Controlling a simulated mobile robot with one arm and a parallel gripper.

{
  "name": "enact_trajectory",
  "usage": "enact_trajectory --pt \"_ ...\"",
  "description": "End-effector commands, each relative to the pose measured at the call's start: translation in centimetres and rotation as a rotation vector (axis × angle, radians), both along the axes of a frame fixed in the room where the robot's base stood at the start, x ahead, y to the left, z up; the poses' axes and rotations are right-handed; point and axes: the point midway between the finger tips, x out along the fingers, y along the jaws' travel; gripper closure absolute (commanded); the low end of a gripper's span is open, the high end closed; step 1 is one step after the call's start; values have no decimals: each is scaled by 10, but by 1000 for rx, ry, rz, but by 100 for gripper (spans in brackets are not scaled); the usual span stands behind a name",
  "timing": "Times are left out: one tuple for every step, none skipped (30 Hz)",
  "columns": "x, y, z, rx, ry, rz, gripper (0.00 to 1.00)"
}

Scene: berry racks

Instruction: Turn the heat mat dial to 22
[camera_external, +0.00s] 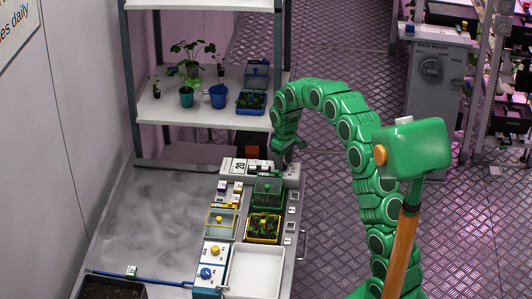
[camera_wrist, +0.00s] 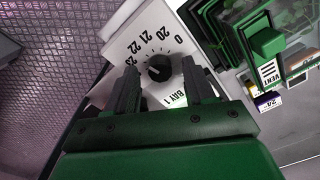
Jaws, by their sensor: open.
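The heat mat dial (camera_wrist: 159,69) is a small black round knob on a white plate marked 0, 20, 21, 22 and 23, with a "BAY 1" label below. Its exact pointer setting is too small to read. My gripper (camera_wrist: 158,66) is open, with one dark finger on each side of the knob; I cannot tell whether either touches it. In the external view my gripper (camera_external: 286,148) reaches down at the back right of the bench, over a grey-white box (camera_external: 290,170). The dial is not discernible there.
A green lidded tray (camera_external: 267,190) stands close in front of my gripper, with a yellow tray (camera_external: 263,240) and a white tray (camera_external: 255,271) nearer. Boxes with yellow and blue knobs stand left of it. A plant shelf (camera_external: 180,110) rises behind. The bench's left side (camera_external: 160,220) is mostly clear.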

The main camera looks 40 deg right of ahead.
Motion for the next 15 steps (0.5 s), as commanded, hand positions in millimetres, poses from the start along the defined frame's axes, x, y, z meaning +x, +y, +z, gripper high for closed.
enact_trajectory --pt "1 0 4 0 -2 0 46" --pt "1 0 7 0 -2 0 46" --pt "1 0 11 0 -3 0 46" --pt "1 0 14 -1 -4 0 46" --pt "2 0 18 -1 -5 0 46" --pt "2 -1 24 -1 -7 0 46" --pt "2 -1 28 -1 -8 0 46" --pt "2 -1 33 -1 -7 0 46" --pt "1 -1 39 -1 -5 0 46" --pt "1 -1 44 0 -4 1 46" --pt "1 -1 48 0 -4 1 46" --pt "1 -1 54 -1 -5 1 46" --pt "1 -1 58 -1 -5 1 46" --pt "2 -1 62 0 -6 1 46" --pt "1 -1 67 -1 -5 1 46"
